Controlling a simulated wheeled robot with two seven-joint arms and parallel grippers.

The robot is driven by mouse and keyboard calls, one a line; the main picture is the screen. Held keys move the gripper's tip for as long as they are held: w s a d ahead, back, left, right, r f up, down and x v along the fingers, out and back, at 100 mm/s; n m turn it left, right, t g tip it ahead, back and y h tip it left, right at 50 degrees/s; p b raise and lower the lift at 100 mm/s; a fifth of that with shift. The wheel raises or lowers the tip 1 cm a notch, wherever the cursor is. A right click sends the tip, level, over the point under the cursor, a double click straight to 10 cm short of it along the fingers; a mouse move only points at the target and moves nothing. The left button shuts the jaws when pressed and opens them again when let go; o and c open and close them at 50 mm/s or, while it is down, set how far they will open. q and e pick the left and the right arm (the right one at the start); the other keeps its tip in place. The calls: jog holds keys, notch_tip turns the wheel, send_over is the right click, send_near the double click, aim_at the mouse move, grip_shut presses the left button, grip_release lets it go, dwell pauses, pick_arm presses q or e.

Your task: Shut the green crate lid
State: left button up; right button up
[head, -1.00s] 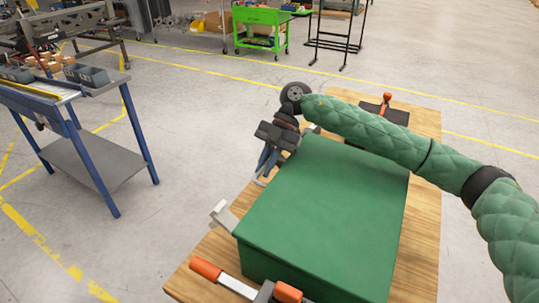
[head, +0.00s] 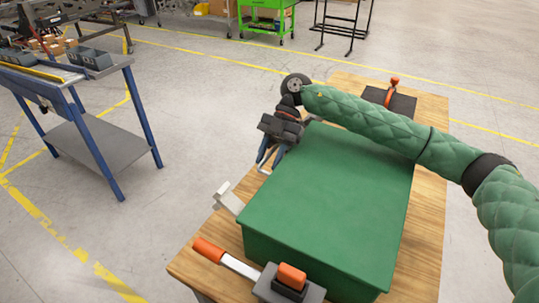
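The green crate (head: 330,207) stands on a wooden table in the head view, and its flat green top lies level over the box. I see no gap between top and walls from here. My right arm, in a green quilted sleeve, reaches in from the right across the crate's far side. My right gripper (head: 268,160) hangs beyond the crate's far left corner, pointing down; its fingertips are small and partly hidden, so its opening is unclear. My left gripper is out of view.
An orange-handled clamp (head: 240,265) sits at the table's near edge, and another clamp (head: 390,95) at the far edge. A metal bracket (head: 229,197) stands at the crate's left side. Bare wooden tabletop (head: 425,200) shows on the right. A blue workbench (head: 110,150) stands left, across clear floor.

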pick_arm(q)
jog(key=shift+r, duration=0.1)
pick_arm(e)
jog(key=shift+r, duration=0.25)
jog(key=shift+w+d+r, duration=0.2)
jog(key=shift+w+r, duration=0.05)
jog(key=shift+w, duration=0.05)
jog(key=shift+b+v, duration=0.45)
jog(key=shift+v, duration=0.4)
jog(key=b+v, duration=0.1)
jog(key=v, duration=0.3)
jog(key=shift+f, duration=0.1)
jog(key=shift+w+d+r, duration=0.15)
jog(key=shift+w+r, duration=0.1)
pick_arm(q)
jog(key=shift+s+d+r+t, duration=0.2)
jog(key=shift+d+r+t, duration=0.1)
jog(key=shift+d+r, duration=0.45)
pick_arm(e)
jog(key=shift+r, duration=0.2)
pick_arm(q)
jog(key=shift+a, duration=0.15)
